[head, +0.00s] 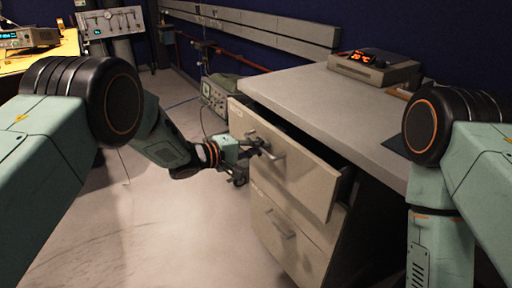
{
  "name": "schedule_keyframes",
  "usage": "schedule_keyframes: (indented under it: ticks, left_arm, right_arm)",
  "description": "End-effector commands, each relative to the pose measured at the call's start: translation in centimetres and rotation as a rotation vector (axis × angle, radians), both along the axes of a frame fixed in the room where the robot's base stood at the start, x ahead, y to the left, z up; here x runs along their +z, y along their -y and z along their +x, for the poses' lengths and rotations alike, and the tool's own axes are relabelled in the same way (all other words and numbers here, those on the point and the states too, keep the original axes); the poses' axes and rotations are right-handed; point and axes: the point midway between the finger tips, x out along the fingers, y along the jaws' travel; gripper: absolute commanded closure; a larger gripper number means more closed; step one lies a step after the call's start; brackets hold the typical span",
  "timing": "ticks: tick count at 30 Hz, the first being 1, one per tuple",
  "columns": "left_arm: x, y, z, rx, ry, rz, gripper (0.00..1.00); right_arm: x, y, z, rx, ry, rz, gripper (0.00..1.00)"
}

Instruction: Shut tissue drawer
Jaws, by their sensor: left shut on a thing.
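A grey cabinet with drawers stands under a worktop (310,100) right of the middle. Its top drawer (300,178) is pulled out, with a dark gap between its front and the worktop. My left gripper (262,148) is at the drawer's handle (272,152), shut on it. The lower drawer (285,232) looks shut, with its own handle. My right arm comes down at the right edge, and its gripper is outside the picture. The inside of the top drawer is mostly hidden, and no tissue can be made out.
A device with a red display (375,68) sits on the worktop. A grey-green instrument (218,92) stands behind the cabinet. A yellow bench (40,52) with an instrument is at the back left. The floor (170,235) left of the cabinet is clear.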

Motion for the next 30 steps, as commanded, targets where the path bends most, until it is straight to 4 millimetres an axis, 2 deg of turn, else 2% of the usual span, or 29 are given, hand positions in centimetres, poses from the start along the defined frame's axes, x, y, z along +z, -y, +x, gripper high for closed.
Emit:
schedule_keyframes:
  ticks: [11,12,20,30]
  left_arm:
    - [0.41,-0.34,0.20,0.006,0.008,-0.003,1.00]
    - [0.41,-0.34,0.20,0.006,0.008,-0.003,0.90]
    - [0.22,-0.21,0.10,0.004,0.005,-0.002,0.68]
    - [0.17,-0.33,-0.05,0.003,0.002,0.000,0.68]
  right_arm:
    - [0.02,0.00,-0.01,0.000,0.000,0.000,0.60]
    - [0.02,0.00,-0.01,0.000,0.000,0.000,0.60]
    - [0.01,0.00,-0.01,0.000,0.000,0.000,0.60]
    - [0.01,0.00,0.00,0.000,0.000,0.000,0.60]
